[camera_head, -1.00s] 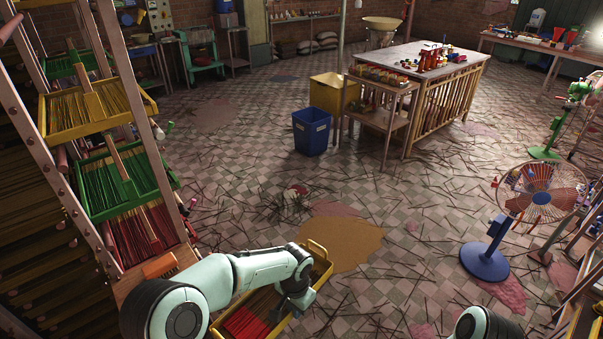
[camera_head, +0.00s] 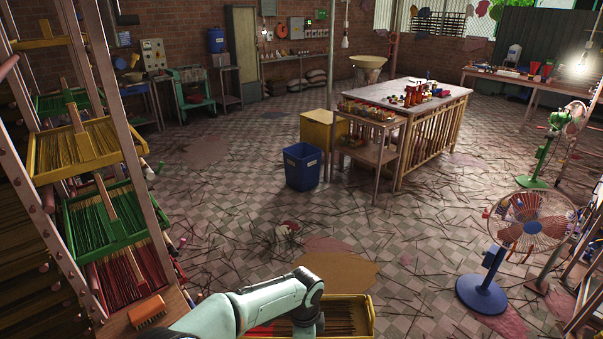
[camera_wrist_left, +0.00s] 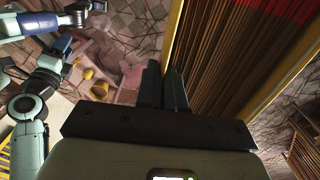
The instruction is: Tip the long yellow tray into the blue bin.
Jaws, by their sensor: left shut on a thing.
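The long yellow tray (camera_head: 372,322) is at the bottom middle of the head view, partly cut off by the lower edge and covered by my left arm. It holds brown sticks and a red bunch. My left gripper (camera_head: 308,326) is at the tray; its fingertips are hidden there. In the left wrist view, the gripper (camera_wrist_left: 163,88) is shut on the tray's yellow wall (camera_wrist_left: 177,35), with the sticks to its right. The blue bin (camera_head: 303,168) stands upright on the floor, beyond and apart from the tray.
A yellow box (camera_head: 318,130) and a wooden table (camera_head: 420,92) stand behind and right of the blue bin. A rack with stick trays (camera_head: 110,222) is close on the left. A blue-based fan (camera_head: 484,292) stands right. Tiled floor with scattered sticks lies between.

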